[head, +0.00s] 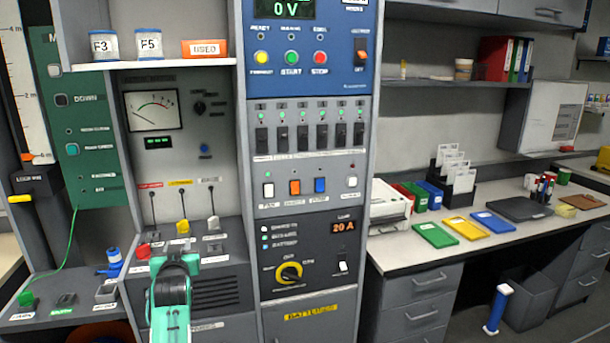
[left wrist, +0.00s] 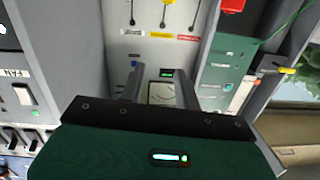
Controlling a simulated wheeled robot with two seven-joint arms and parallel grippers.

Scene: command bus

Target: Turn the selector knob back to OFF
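The selector knob (head: 289,273) is a round black and yellow dial on the dark lower panel of the central console. OFF is printed above it and further markings stand to its upper right; its exact setting is too small to read. My left gripper (head: 176,257) is left of the knob and apart from it, in front of the grey meter cabinet. In the left wrist view its two fingers (left wrist: 160,88) stand apart with nothing between them. The knob does not show clearly in that view. My right gripper is not in view.
An orange 20 A display (head: 344,226) and a white switch (head: 343,267) are right of the knob. Rocker switches (head: 294,187) sit above it. A desk (head: 450,252) is at the right.

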